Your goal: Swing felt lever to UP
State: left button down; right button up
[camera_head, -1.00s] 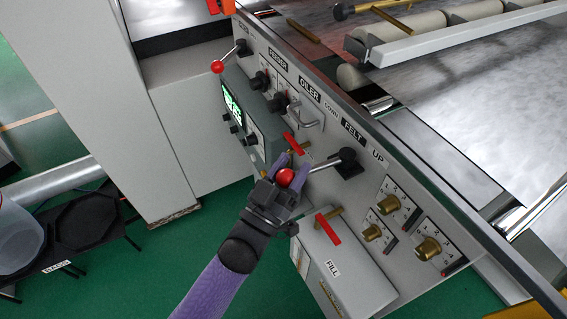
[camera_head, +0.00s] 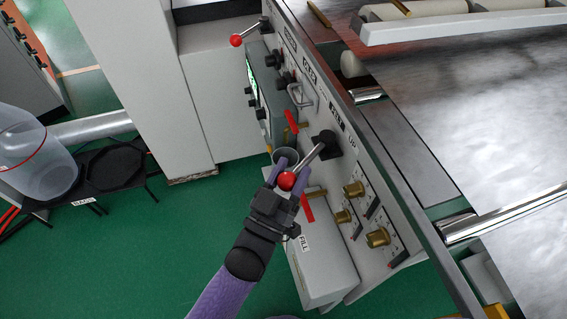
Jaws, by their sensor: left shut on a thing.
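The felt lever (camera_head: 309,162) is a metal rod with a red ball knob (camera_head: 286,181) on a black hub (camera_head: 327,143). The hub sits on the grey panel below the FELT label (camera_head: 337,117), with the UP label (camera_head: 353,141) to its lower right. The rod points down and left from the hub. My left gripper (camera_head: 287,176) is shut on the knob, one purple finger on each side of it. My right gripper is not in view.
Red-handled valves (camera_head: 291,121) (camera_head: 307,208) stand close above and below the gripper. Brass knobs (camera_head: 377,237) sit lower right on the panel. A FILL box (camera_head: 318,265) juts out below. Another red-knobbed lever (camera_head: 236,40) is at the top. Green floor (camera_head: 140,260) is open at left.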

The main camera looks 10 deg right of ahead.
pick_arm(q)
jog(key=shift+s+d+r, duration=0.1)
jog(key=shift+s+d, duration=0.1)
jog(key=shift+d, duration=0.05)
dwell(0.4)
jog(key=shift+c, duration=1)
grip_release()
jog(key=v, duration=1)
